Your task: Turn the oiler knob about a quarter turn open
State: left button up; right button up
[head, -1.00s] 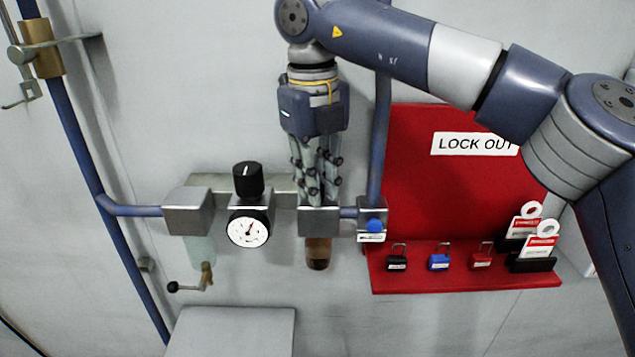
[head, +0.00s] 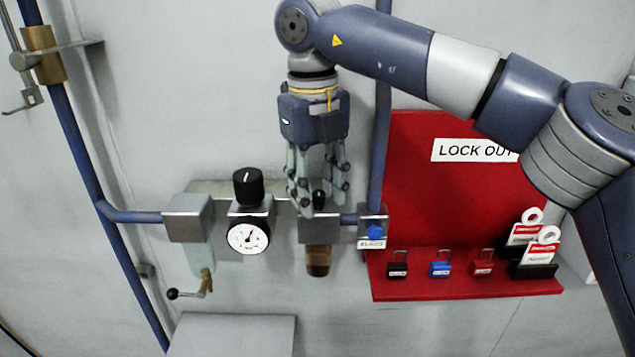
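The oiler is a metal block (head: 319,228) with a brown oil bowl (head: 318,261) below it, right of the gauge on the wall-mounted air line. Its small black knob (head: 319,198) stands on top of the block. My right gripper (head: 320,203) points down over the oiler, its fingers spread apart on either side of the knob. A gap shows between the knob and the right finger; the left finger is close to the knob, and I cannot tell if it touches. The gripper is open and holds nothing. My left gripper is not in view.
Left of the oiler are a black regulator knob (head: 248,187), a round gauge (head: 247,236) and a filter block (head: 188,218). To the right are a blue button valve (head: 375,230) and the red lockout board (head: 415,200) with padlocks and tags.

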aim_at(315, 194)
notch_tip(315, 194, up, 12)
jog(key=shift+s+a, duration=0.15)
jog(key=shift+a, duration=0.1)
dwell(0.3)
